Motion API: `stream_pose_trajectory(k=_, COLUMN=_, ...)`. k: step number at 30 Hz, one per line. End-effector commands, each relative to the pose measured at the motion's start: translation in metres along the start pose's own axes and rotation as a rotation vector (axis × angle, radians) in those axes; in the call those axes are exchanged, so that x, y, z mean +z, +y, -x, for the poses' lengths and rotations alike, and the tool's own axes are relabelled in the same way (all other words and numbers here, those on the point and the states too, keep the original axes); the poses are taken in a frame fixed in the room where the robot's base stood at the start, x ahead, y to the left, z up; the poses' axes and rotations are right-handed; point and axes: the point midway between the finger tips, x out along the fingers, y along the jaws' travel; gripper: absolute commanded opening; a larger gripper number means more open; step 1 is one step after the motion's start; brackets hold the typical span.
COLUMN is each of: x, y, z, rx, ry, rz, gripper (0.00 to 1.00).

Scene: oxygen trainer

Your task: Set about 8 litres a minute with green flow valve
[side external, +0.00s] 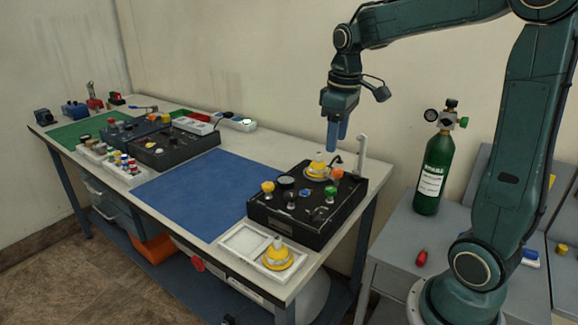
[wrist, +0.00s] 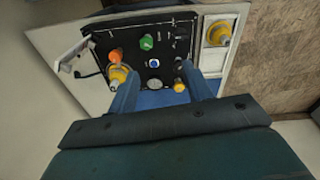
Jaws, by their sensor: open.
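The black trainer box (side external: 262,212) stands at the right end of the bench. A green valve knob (side external: 330,189) sits on its top, toward the right side; in the wrist view the green knob (wrist: 147,42) is in the upper middle. A round dial (side external: 286,182) is also on the box, too small to read. My gripper (side external: 336,147) points down above the back of the box, with nothing held. In the wrist view my gripper (wrist: 163,85) has its fingers apart, and the green knob lies beyond the fingertips, not between them.
A yellow-and-white cone piece (side external: 317,166) and an orange knob (side external: 338,172) stand near the green knob. A yellow knob (side external: 267,188) is at the left. A white tray (side external: 243,240) holds another yellow piece (side external: 277,253). The blue mat (side external: 200,190) is clear. A green cylinder (side external: 433,175) stands right.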

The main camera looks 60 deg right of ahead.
Motion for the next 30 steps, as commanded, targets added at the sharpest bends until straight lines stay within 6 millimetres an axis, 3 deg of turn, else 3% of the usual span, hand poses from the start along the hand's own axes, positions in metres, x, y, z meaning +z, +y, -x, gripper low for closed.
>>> stream_pose_trajectory(k=3, x=-0.009, y=0.021, z=-0.013, rx=-0.018, ry=-0.038, rz=0.009, gripper=0.50)
stream_pose_trajectory(k=9, x=-0.015, y=0.038, z=-0.024, rx=-0.037, ry=-0.070, rz=0.024, gripper=0.50)
stream_pose_trajectory(k=22, x=-0.016, y=0.040, z=-0.031, rx=-0.041, ry=-0.075, rz=0.027, gripper=0.50)
stream_pose_trajectory(k=30, x=-0.013, y=0.039, z=-0.057, rx=-0.042, ry=-0.076, rz=0.027, gripper=0.50)
